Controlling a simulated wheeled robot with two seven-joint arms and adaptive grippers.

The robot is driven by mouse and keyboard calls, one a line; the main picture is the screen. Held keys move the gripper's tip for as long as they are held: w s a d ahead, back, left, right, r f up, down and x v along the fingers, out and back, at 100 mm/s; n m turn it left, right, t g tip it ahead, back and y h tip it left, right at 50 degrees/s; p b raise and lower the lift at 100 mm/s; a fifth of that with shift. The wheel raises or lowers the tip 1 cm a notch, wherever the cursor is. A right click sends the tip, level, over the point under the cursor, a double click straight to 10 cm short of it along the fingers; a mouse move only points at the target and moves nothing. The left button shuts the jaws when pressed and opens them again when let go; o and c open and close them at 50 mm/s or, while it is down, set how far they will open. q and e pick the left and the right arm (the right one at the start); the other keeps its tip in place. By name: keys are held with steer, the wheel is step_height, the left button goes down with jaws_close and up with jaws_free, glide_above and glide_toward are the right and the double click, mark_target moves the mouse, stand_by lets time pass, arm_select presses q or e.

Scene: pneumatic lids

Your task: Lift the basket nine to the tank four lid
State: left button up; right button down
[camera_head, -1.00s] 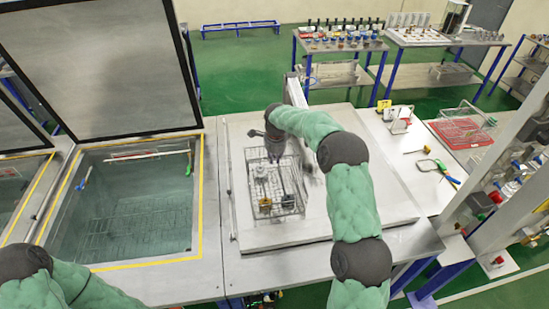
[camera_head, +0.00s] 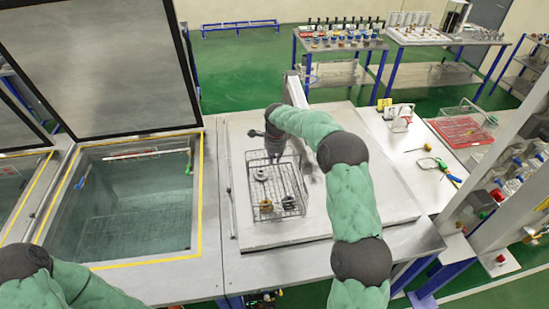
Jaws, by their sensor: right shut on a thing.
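The wire basket (camera_head: 285,207) holds a few small metal parts and stands at or just above the pale closed tank lid (camera_head: 330,225) in the middle of the bench. Whether its bottom touches the lid I cannot tell. My right gripper (camera_head: 276,158) reaches down at the basket's far side and is shut on it; the fingertips are small and partly hidden among the wires. My left arm shows at the bottom left, but its gripper is out of view.
An open tank (camera_head: 130,215) with a raised lid (camera_head: 95,65) stands to the left, with liquid inside. A red tray (camera_head: 462,131) and small tools (camera_head: 440,170) lie on the right side table. Laden tables stand at the back.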

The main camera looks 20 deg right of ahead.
steer(key=shift+s+a+f+b, duration=0.1)
steer(key=shift+s+f+b, duration=0.25)
steer(key=shift+f, duration=0.35)
stand_by(0.3)
steer(key=c, duration=1.4)
jaws_free()
steer(key=shift+o, duration=1.2)
steer(key=shift+w+f, duration=0.1)
steer(key=shift+w, duration=0.25)
step_height(320, 180, up, 24)
steer(key=s+p, duration=0.2)
steer(key=p, duration=0.7)
steer(key=shift+a, duration=0.15)
